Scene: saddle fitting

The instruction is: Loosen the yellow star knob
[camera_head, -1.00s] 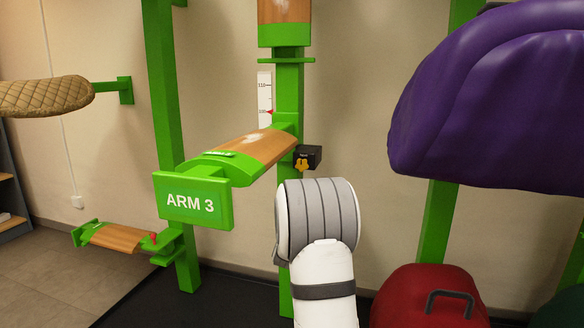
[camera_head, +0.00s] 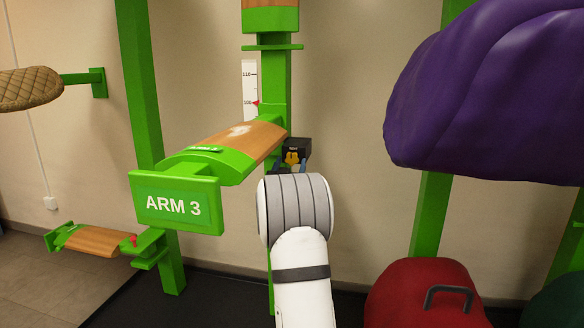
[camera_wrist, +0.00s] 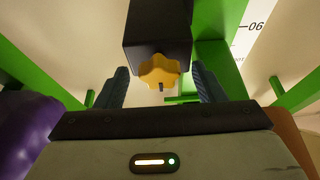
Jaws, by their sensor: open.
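In the wrist view the yellow star knob (camera_wrist: 160,70) hangs under the black block (camera_wrist: 158,35), near the middle. My gripper (camera_wrist: 160,85) is open, with one dark finger on each side of the knob. The fingers appear apart from the knob; whether either touches it cannot be told. In the head view the gripper (camera_head: 289,165) is mostly hidden behind my white wrist.
The ARM 3 sign (camera_head: 175,203) and its wooden-topped arm (camera_head: 253,141) stand close to the left. A scale strip (camera_head: 250,85) is on the post above. A purple saddle (camera_head: 480,95) hangs at right, over a red bag (camera_head: 425,295).

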